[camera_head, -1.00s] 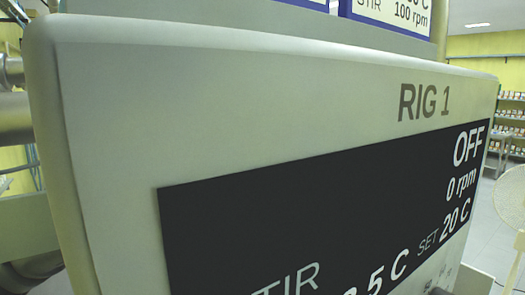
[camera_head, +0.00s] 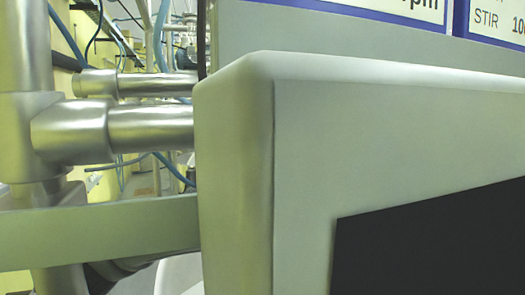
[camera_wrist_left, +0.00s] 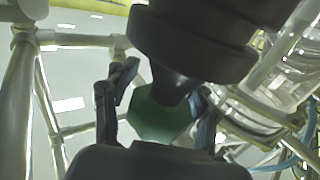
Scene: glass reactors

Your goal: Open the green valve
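In the left wrist view the green valve (camera_wrist_left: 155,118) shows as a flat-sided green piece, partly hidden by a dark rounded part above it and by my gripper's body below. My left gripper (camera_wrist_left: 162,95) has its two dark fingers spread, one on each side of the green piece. I cannot tell whether either finger touches it. Neither the valve nor a gripper shows in the head view. My right gripper is in no view.
A large pale panel with a black display (camera_head: 440,245) fills the right of the head view at close range. Metal pipes (camera_head: 75,130) and a pale green rail (camera_head: 100,232) stand left of it. Metal frame tubes (camera_wrist_left: 18,90) and blue hoses (camera_wrist_left: 285,145) surround the left gripper.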

